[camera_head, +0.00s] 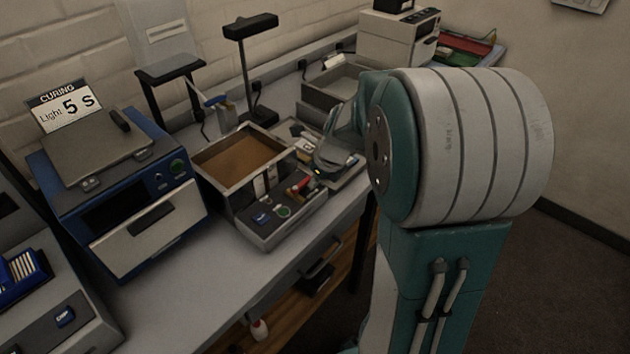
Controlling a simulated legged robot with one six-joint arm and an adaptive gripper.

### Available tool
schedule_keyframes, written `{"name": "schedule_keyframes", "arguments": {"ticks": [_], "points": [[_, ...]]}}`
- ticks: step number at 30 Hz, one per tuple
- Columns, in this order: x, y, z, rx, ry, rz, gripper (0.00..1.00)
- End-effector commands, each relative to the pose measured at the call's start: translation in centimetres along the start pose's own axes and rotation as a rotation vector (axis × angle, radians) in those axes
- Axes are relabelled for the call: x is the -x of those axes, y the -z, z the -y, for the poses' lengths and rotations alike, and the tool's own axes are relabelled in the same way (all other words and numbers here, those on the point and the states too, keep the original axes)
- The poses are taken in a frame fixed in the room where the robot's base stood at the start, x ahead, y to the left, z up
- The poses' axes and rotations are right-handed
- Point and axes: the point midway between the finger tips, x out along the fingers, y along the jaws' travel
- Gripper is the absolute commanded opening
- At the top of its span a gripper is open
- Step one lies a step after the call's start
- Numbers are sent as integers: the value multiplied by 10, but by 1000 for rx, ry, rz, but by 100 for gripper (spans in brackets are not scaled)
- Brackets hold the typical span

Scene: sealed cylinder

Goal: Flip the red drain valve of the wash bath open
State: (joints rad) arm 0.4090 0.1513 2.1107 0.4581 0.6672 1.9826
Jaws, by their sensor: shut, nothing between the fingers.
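The wash bath (207,177) is an open grey box holding brown liquid, at the middle of the bench. On its front panel (268,236) is the red drain valve (301,185), a small red handle slanting up to the right. A green button and a blue button sit to its left. My gripper (325,162) is shut and empty, above and to the right of the valve, and looks apart from it. My arm's large wrist joint hides part of the gripper. Whether the valve is open or shut is hard to tell.
A blue curing unit (165,223) with a "Light 5 s" sign stands left of the bath. A grey open tray (312,97) and a white printer-like machine (400,38) stand behind. A black lamp stand (245,60) rises behind the bath. The bench front (200,290) is clear.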

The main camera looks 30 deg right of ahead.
Motion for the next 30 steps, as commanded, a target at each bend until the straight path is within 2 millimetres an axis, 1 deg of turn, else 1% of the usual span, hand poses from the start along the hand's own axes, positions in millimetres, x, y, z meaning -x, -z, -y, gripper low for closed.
{"name": "schedule_keyframes", "arguments": {"ticks": [17, 23, 30], "points": [[-2, -5, 4, 114, -45, 0, 0], [-4, -10, 6, 223, -90, 0, 0], [-8, -19, 9, 428, -171, 0, 0]]}}
